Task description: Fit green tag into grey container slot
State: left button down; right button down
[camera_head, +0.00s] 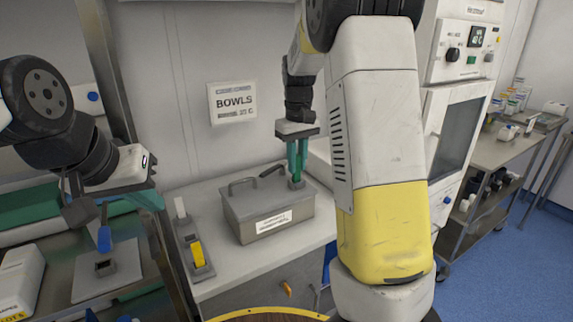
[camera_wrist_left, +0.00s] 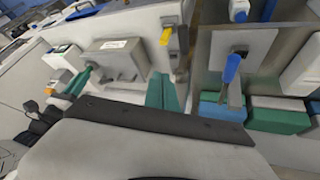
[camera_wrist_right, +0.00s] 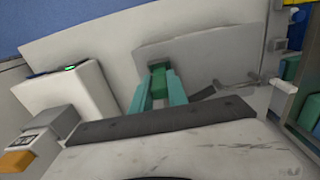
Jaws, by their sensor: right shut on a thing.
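The grey container (camera_head: 262,217), a lidded metal box with handles and a white label, stands on the white counter. My right gripper (camera_head: 297,176) points down at its right end, shut on the green tag (camera_wrist_right: 158,82). The tag shows as a dark green block between the teal fingertips in the right wrist view, against the container's grey surface (camera_wrist_right: 200,65). The slot is hidden, and I cannot tell whether the tag is in it. My left gripper (camera_wrist_left: 165,90) has its teal fingers together and looks empty. The container also shows in the left wrist view (camera_wrist_left: 113,62).
A narrow grey holder (camera_head: 187,235) with a white tag (camera_head: 180,207) and a yellow tag (camera_head: 198,254) lies left of the container. A blue-handled tool (camera_head: 104,239) stands on a plate (camera_head: 125,270) at the left. My right arm blocks the counter's right side.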

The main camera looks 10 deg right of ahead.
jog(key=shift+f, duration=0.8)
jog(key=c, duration=1.3)
grip_release()
jog(key=shift+f, duration=0.15)
